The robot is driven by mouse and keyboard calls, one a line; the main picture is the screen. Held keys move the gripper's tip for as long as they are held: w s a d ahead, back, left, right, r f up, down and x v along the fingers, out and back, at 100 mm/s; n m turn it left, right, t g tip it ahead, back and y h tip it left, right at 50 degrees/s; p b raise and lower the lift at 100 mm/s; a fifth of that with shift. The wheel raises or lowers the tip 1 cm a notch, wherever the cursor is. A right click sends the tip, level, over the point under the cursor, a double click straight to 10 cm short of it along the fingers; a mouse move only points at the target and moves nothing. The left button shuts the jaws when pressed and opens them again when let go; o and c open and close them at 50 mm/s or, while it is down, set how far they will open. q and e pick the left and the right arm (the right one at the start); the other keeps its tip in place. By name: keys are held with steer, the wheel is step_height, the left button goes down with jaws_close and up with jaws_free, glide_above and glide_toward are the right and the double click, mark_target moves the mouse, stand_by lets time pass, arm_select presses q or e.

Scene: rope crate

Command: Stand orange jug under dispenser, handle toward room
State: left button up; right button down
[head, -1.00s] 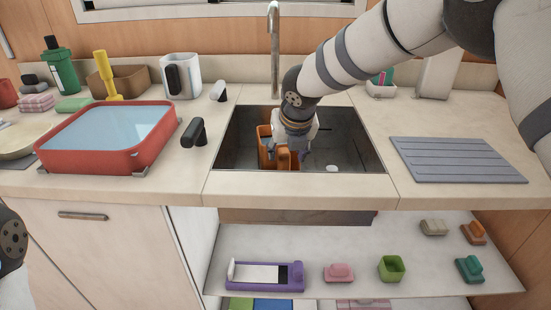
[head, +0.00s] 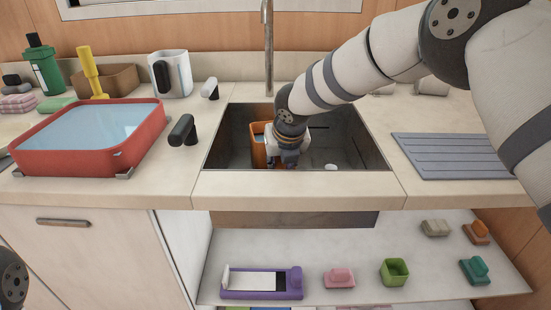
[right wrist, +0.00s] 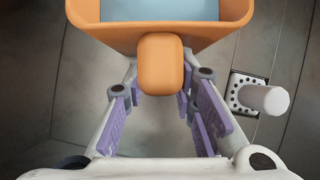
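The orange jug (head: 259,152) stands in the left part of the sink, with blue inside it. In the right wrist view its body (right wrist: 100,35) is at the top, and its handle (right wrist: 160,65) points toward my gripper. My right gripper (right wrist: 160,97) reaches down into the sink, its purple-padded fingers apart on either side of the handle; the pads do not look closed on it. In the head view my right gripper (head: 283,165) hides the handle. A tall metal tap (head: 267,50) rises behind the sink; I cannot tell whether it is the dispenser. My left gripper is out of view.
A red basin of water (head: 90,140) stands left of the sink (head: 365,150), near a white jug with a dark handle (head: 168,75). A grey ridged mat (head: 445,155) lies to the right. A white knob (right wrist: 262,98) stands on the sink floor.

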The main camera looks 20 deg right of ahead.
steer(key=shift+r, duration=0.1)
steer(key=shift+r+p, duration=0.6)
steer(key=shift+r, duration=1.85)
